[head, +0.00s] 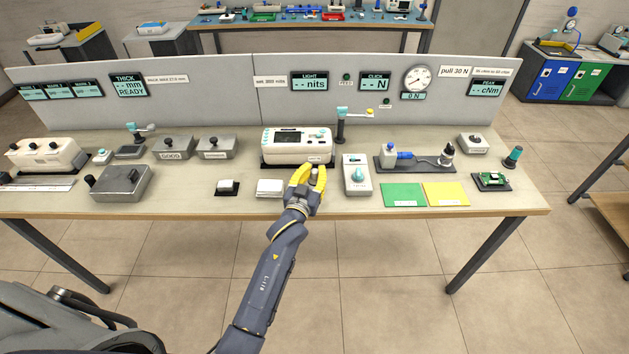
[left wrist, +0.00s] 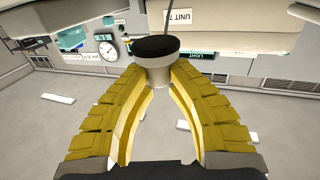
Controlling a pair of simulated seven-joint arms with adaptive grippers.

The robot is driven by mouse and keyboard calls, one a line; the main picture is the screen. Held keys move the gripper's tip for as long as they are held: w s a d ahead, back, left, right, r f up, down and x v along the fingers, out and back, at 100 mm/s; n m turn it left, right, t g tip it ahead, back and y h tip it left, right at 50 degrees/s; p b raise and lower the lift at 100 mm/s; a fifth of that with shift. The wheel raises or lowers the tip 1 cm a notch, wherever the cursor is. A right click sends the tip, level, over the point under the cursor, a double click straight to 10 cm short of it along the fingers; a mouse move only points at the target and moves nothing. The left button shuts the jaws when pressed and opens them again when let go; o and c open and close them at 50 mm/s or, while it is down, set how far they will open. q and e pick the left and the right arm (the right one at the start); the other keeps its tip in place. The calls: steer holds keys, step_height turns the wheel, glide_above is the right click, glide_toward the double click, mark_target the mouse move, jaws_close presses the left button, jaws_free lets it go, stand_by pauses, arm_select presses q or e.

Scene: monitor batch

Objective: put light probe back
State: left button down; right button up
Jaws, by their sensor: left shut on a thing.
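My left gripper (head: 309,181) has yellow fingers and is shut on the light probe (head: 316,177), at the front middle of the bench. In the left wrist view the probe (left wrist: 157,68) is a short beige cylinder with a wide black end and a thin cable, pinched between the fingertips (left wrist: 155,80). The white monitor (head: 297,145) stands just behind the gripper on a dark base. The light readout (head: 310,82) on the back panel shows dashes and "nits". I cannot make out the probe's holder. My right gripper is not in view.
Right of the gripper stands a grey box with a teal knob (head: 357,176). A white block (head: 269,188) lies close left. Green (head: 404,195) and yellow (head: 446,194) mats lie at the right front.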

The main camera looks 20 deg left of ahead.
mark_target(313, 185)
arm_select(q)
steer(key=shift+f, duration=1.95)
steer(key=shift+f, duration=0.1)
steer(key=c, duration=1.3)
jaws_free()
